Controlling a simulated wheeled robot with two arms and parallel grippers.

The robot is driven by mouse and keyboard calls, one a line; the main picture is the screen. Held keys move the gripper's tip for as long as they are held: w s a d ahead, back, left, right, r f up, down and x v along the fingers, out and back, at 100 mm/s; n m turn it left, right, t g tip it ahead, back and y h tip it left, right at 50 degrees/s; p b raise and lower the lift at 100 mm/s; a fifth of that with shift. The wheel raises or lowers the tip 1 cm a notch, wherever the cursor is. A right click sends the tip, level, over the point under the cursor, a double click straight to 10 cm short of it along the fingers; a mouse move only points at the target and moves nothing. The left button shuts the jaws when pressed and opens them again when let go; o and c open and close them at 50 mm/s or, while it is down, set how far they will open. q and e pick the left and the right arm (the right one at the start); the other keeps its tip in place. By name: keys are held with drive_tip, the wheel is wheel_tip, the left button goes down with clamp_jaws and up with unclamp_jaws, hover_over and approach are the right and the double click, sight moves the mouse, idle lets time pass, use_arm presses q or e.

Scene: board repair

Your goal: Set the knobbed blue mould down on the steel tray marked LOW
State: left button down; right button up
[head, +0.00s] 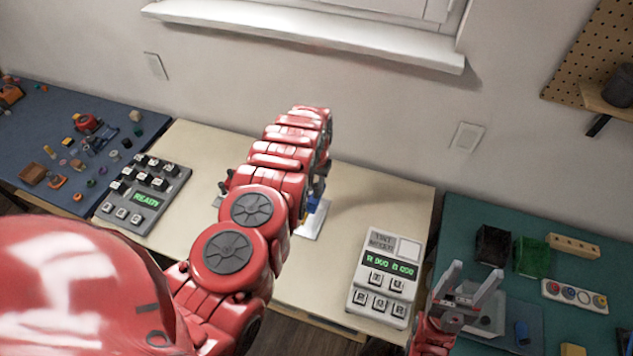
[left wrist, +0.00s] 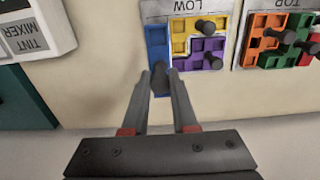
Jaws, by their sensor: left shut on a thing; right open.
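The blue mould (left wrist: 157,42) is a long narrow block with a dark knob (left wrist: 159,82) at its near end. My left gripper (left wrist: 160,76) is shut on that knob. The mould lies over the left part of the steel tray marked LOW (left wrist: 183,17), beside a yellow mould (left wrist: 188,42) and a purple mould (left wrist: 204,60). I cannot tell whether it touches the tray floor. In the head view my left arm hides most of the LOW tray (head: 314,223). My right gripper (head: 472,272) is open and empty at the right.
A tray marked TOP (left wrist: 243,18) with orange, green and red moulds stands right of the LOW tray. The tint mixer (head: 385,275) stands on the pale table, and a keypad reading READY (head: 145,198) is at its left. Blue and green side tables hold small parts.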

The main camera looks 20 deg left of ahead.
sight(316, 196)
use_arm(q)
drive_tip(key=shift+f+b, duration=3.35)
drive_tip(key=shift+f, duration=1.05)
drive_tip(key=shift+f+b, duration=0.45)
drive_tip(key=shift+f, duration=0.05)
drive_tip(key=c, duration=0.6)
unclamp_jaws()
drive_tip(key=shift+r, duration=0.1)
drive_tip(key=shift+w+r, duration=0.1)
drive_tip(key=shift+r, duration=0.6)
wheel_tip(316, 196, up, 10)
drive_tip(key=b, duration=0.3)
wheel_tip(316, 196, up, 6)
drive_tip(key=p, duration=0.6)
